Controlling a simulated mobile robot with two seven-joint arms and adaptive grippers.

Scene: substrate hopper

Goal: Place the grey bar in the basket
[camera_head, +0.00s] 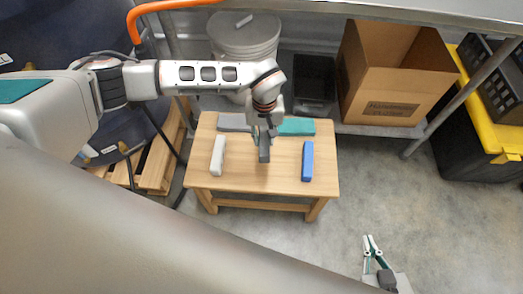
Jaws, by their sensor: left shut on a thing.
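My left gripper (264,127) is above the middle of the small wooden table, shut on a dark grey bar (264,152). The bar points toward the front of the table; its far end is hidden by the gripper. I cannot tell whether it touches the tabletop. Another grey piece (234,122) lies at the table's back left. No basket is clearly identifiable: a black open bin (315,80) stands behind the table, and a black slotted crate (491,75) is at the far right. My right gripper (371,247) is open and empty above the floor at bottom right.
The wooden table (238,179) also holds a white bar (218,156), a blue bar (307,161) and a teal piece (297,127). Behind are a white bucket (245,42) and an open cardboard box (389,80). A yellow-lidded black tote (462,150) stands right. Floor right of the table is clear.

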